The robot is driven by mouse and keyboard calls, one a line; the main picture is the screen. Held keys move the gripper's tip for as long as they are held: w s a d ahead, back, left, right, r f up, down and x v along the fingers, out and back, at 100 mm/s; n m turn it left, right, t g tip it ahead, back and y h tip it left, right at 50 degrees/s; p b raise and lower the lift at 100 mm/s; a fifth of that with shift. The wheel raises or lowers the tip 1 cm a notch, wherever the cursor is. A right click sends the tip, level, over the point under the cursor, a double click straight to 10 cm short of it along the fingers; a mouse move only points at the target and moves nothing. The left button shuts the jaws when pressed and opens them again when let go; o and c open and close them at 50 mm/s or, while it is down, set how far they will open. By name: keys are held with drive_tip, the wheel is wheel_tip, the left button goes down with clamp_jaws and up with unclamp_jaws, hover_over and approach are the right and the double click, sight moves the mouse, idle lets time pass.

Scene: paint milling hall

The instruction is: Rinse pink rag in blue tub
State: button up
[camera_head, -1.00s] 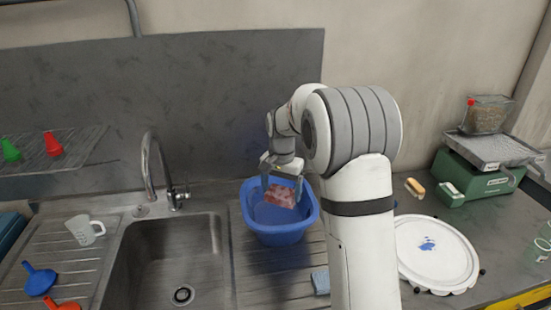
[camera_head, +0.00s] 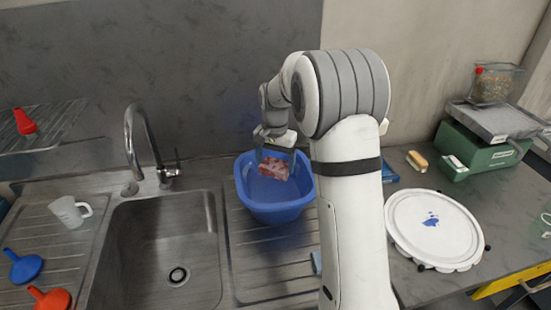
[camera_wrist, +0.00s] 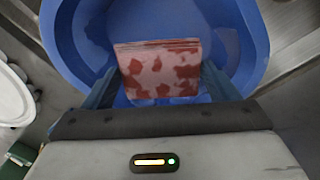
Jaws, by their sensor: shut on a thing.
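The pink rag (camera_head: 274,168) is a folded square with dark red blotches. My gripper (camera_head: 272,153) is shut on it and holds it inside the blue tub (camera_head: 275,212), near the tub's back. The tub stands on the ribbed drainboard right of the sink. In the wrist view the rag (camera_wrist: 160,72) sits between the two fingers, with the blue tub (camera_wrist: 82,62) around it. The tub's inside looks blue, and I cannot tell how deep the rag is in any water.
The steel sink (camera_head: 150,250) with its tap (camera_head: 135,140) is to the left. A white jug (camera_head: 69,211) and blue and red funnels lie left of it. A round white lid (camera_head: 434,232) and a green scale (camera_head: 484,152) are on the right.

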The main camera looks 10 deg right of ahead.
sight(275, 165)
drive_tip(key=shift+f+b, duration=2.4)
drive_tip(key=shift+f, duration=1.55)
drive_tip(key=shift+r, duration=0.15)
drive_tip(key=shift+r+p, duration=3.7)
drive_tip(key=shift+r, duration=1.65)
drive_tip(key=shift+r+p, duration=1.35)
drive_tip(key=shift+r, duration=0.65)
